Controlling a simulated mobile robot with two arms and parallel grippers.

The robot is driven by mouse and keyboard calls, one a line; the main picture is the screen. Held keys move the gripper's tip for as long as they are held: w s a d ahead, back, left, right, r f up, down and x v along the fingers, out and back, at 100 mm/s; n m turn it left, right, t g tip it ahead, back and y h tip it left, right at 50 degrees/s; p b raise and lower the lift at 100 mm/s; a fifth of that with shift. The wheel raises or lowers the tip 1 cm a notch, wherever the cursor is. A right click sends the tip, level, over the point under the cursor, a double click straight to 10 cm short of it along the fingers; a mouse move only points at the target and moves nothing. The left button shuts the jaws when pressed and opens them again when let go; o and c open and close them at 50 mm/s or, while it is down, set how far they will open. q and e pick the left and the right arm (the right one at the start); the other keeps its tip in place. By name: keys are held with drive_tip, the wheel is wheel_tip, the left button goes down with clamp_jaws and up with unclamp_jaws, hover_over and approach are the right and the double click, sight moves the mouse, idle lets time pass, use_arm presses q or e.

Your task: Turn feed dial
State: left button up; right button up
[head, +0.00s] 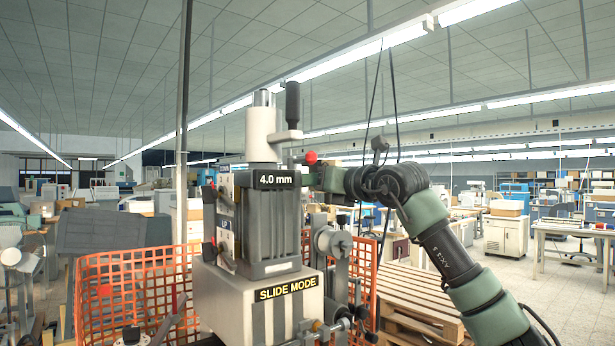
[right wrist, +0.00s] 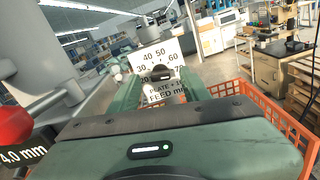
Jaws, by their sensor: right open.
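The feed dial shows in the right wrist view as a dark knob (right wrist: 161,73) before a white scale plate (right wrist: 150,54) with numbers including 30, 40, 50 and 60. Lettering below includes "PLATE" and "FEED". My right gripper (right wrist: 163,82) is open, its green fingers pointing at the dial, with the knob between the fingertips in the picture. I cannot tell whether they touch it. In the head view my right arm reaches behind the stamping machine (head: 275,232), and the dial and the fingertips are hidden there. My left gripper is not in view.
The machine carries a "4.0 mm" label (head: 276,180), a red ball knob (head: 310,158), a black upright handle (head: 293,105) and a "SLIDE MODE" label (head: 286,289). An orange mesh fence (head: 130,290) stands around it. Wooden pallets (head: 425,300) lie at the right.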

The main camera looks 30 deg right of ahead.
drive_tip(key=shift+w, duration=0.95)
clamp_jaws()
